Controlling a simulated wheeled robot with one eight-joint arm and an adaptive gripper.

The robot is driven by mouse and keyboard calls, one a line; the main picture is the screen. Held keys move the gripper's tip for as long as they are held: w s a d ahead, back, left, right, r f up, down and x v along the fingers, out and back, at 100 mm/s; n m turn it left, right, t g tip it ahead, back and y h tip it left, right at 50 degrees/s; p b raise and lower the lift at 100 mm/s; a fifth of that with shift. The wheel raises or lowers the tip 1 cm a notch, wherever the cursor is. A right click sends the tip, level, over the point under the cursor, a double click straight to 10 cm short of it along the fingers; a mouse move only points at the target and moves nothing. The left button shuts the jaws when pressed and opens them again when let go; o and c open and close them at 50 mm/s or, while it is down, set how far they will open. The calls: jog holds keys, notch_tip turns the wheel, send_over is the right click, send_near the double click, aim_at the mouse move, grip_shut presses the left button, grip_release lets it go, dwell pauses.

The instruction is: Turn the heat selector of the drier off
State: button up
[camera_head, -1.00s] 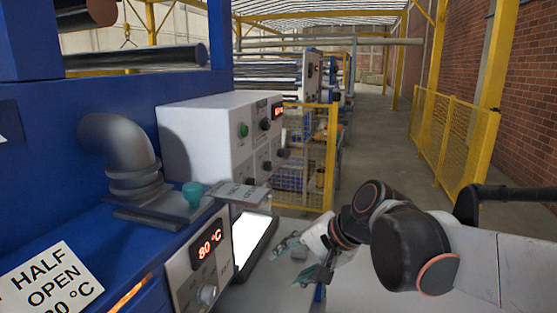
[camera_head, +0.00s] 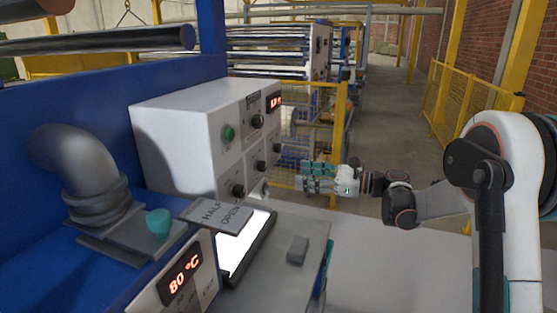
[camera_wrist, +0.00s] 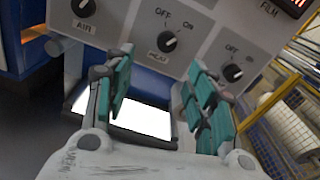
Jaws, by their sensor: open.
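The drier's white control box (camera_head: 185,135) has a row of black knobs low on its front. In the wrist view the middle knob, labelled HEAT, is the heat selector (camera_wrist: 167,42), with OFF at its upper left and ON at its upper right. Its pointer is too small to read surely. It also shows in the head view (camera_head: 260,166). My gripper (camera_head: 303,177) is open and empty, its teal fingers pointing at the box from the right. In the wrist view my gripper (camera_wrist: 158,78) frames the heat selector beyond its fingertips, apart from it.
The AIR knob (camera_wrist: 84,8) and another OFF/ON knob (camera_wrist: 232,72) flank the selector. Below are a lit white screen (camera_head: 243,245), a HALF OPEN plate (camera_head: 215,214) and a small grey block (camera_head: 297,249). A yellow guard frame (camera_head: 340,130) stands behind my gripper.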

aim_at(266, 167)
jog(key=shift+m, duration=0.3)
jog(key=b+x, duration=0.1)
jog(key=x, duration=0.3)
jog(key=b+x, duration=0.1)
jog(key=x, duration=0.4)
jog(key=w+x, duration=0.1)
jog(key=x, duration=0.3)
jog(key=shift+w+r+b, duration=0.15)
jog(key=shift+b, duration=0.25)
jog(key=c, duration=1.1)
